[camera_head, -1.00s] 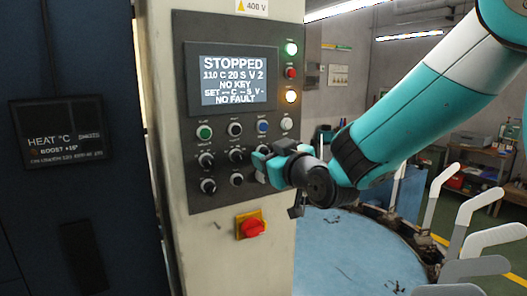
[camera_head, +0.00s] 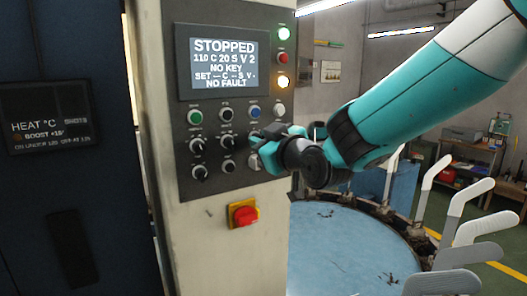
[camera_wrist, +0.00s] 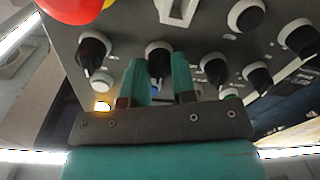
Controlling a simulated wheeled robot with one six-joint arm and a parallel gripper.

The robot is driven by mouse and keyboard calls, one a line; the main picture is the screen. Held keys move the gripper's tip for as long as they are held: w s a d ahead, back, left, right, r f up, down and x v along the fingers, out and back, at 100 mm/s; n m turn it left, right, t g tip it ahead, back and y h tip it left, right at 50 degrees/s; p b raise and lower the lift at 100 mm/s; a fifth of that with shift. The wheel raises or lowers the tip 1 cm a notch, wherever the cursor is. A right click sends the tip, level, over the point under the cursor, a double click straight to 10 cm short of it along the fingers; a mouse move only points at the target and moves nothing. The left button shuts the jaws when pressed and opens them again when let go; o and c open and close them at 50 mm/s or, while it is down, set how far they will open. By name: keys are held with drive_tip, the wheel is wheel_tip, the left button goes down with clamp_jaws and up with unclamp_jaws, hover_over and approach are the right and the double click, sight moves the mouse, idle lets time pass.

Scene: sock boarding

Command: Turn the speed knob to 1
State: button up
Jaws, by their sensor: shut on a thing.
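The control panel (camera_head: 212,185) carries a lit screen (camera_head: 217,62) reading STOPPED, 110 C 20 S V 2, NO KEY, SET with dashes, and NO FAULT. Several black knobs with pale surrounds sit in rows below it. My gripper (camera_head: 264,146) is at the right side of these rows and covers part of them. In the wrist view, my gripper (camera_wrist: 166,85) has its two teal fingers on either side of a black knob (camera_wrist: 158,58), shut on it. I cannot read this knob's label, and its pointer is hidden.
A red rotary switch (camera_head: 243,213) on a yellow plate sits below the knobs. Other knobs (camera_wrist: 213,68) stand close beside my fingers. A dark cabinet (camera_head: 60,200) is at the left. A round blue table (camera_head: 345,250) with upright pale sock forms (camera_head: 470,220) is at the right.

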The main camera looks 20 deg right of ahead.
drive_tip(key=n+b, duration=0.7)
drive_tip(key=b, duration=0.2)
idle(0.4)
drive_tip(key=o, duration=0.9)
drive_tip(key=shift+s, duration=0.1)
